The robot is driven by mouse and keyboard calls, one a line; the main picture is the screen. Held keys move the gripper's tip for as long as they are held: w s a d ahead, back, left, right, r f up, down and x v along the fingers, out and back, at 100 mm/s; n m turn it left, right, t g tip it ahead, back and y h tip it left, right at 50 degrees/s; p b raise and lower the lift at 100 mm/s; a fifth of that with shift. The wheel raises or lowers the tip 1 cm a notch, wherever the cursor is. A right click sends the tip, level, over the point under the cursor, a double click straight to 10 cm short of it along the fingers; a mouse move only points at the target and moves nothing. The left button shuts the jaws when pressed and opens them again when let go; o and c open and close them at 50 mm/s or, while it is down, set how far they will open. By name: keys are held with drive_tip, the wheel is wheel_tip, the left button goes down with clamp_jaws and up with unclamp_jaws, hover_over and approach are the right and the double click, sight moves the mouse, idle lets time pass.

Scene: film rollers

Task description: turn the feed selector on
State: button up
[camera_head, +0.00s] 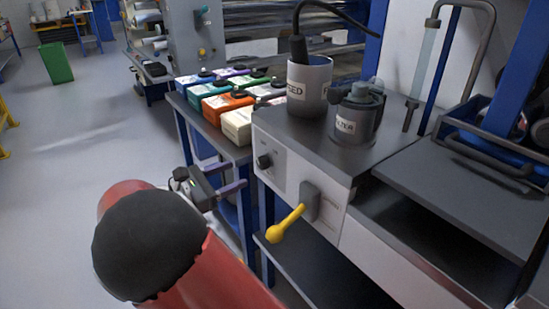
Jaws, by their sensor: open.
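A white-fronted unit (330,222) with a dark top stands at centre right. Its front carries a round black knob (264,161) and, lower right, a yellow lever (288,223) on a grey mount (310,201). The lever slants down to the left from its mount. Small print beside both is too small to read, so I cannot tell which is the feed selector. My gripper (241,178) is open and empty, left of the unit's front, left of and below the knob and up and left of the lever. It appears apart from both.
On the unit's top stand a grey pot (309,84), its label partly hidden, and a canister labelled FILTER (356,118). Several coloured boxes (228,104) sit on a blue-legged table behind. A dark shelf (340,280) lies below the lever. Floor at left is clear.

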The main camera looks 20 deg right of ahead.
sight(260, 165)
drive_tip(key=x, duration=0.8)
drive_tip(key=c, duration=1)
drive_tip(key=shift+o, duration=0.2)
drive_tip(key=shift+m, duration=0.3)
drive_tip(key=m+b, duration=0.1)
drive_tip(key=m, duration=0.1)
drive_tip(key=m+b, duration=0.2)
drive_tip(key=m, duration=0.1)
drive_tip(key=shift+f+m, duration=0.25)
drive_tip(key=shift+m, duration=0.05)
drive_tip(key=m+b, duration=0.2)
drive_tip(key=m, duration=0.1)
drive_tip(key=shift+m+b, duration=1.1)
drive_tip(key=shift+m, duration=0.2)
drive_tip(key=shift+r, duration=0.1)
